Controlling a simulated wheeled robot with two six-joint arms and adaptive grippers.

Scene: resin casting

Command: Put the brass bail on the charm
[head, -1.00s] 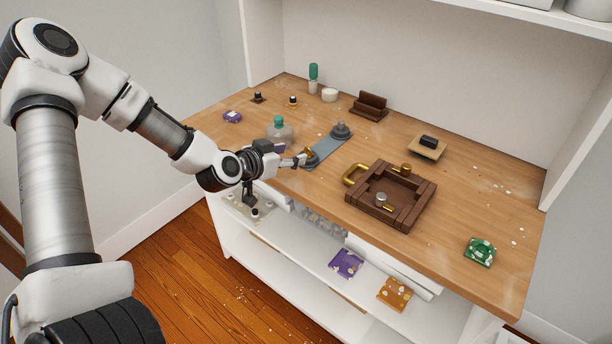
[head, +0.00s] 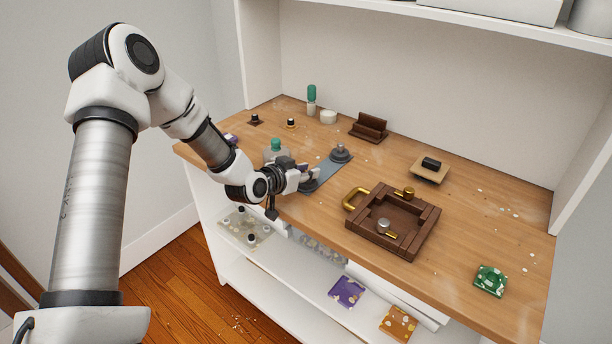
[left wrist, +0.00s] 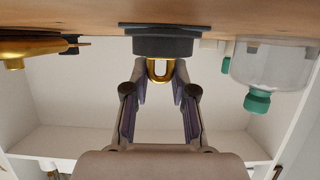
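The brass bail (left wrist: 160,69) is a small gold U-shaped loop. It stands at a dark round stand (left wrist: 165,42) in the left wrist view, which shows the bench upside down. My left gripper (left wrist: 160,76) has its fingers apart on either side of the bail; contact is not clear. In the head view my left gripper (head: 315,174) is over the near end of the grey mat (head: 333,171) and hides the bail. I cannot tell which object is the charm; a green speckled resin piece (head: 490,280) lies at the bench's right front. My right gripper is out of view.
A clear bottle with a green cap (head: 276,150) stands close behind my left gripper. A second dark stand (head: 340,153) is on the mat's far end. A brown wooden tray (head: 428,235) with brass handles lies to the right. Open bench lies between tray and green piece.

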